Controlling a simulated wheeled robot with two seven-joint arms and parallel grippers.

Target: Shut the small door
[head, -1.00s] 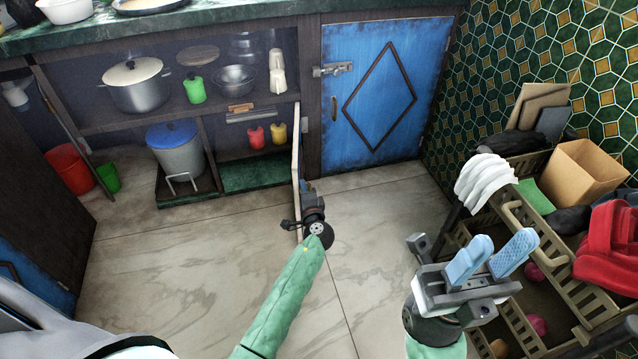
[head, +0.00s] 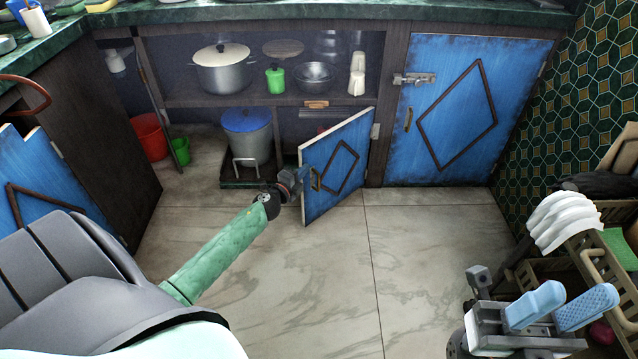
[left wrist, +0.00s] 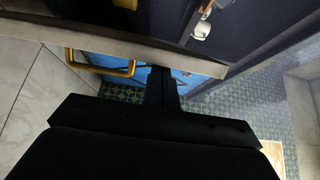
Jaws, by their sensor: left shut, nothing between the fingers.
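The small blue door (head: 332,170) with a dark diamond hangs from hinges on its right side. It stands partly open, angled out from the lower cupboard. Its handle (head: 316,180) is near the free left edge and shows yellow in the left wrist view (left wrist: 100,66). My left gripper (head: 293,181) is shut and empty, at the door's outer face beside the handle. In the left wrist view the door's pale edge (left wrist: 120,40) crosses above the dark gripper; contact is unclear. My right gripper (head: 562,304) has its light blue fingers apart, away from the door at lower right.
The larger blue door (head: 450,110) to the right is shut, with a latch. The open cupboard holds pots and bottles, including a blue-lidded pot (head: 247,135). The floor (head: 330,280) before the door is clear.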

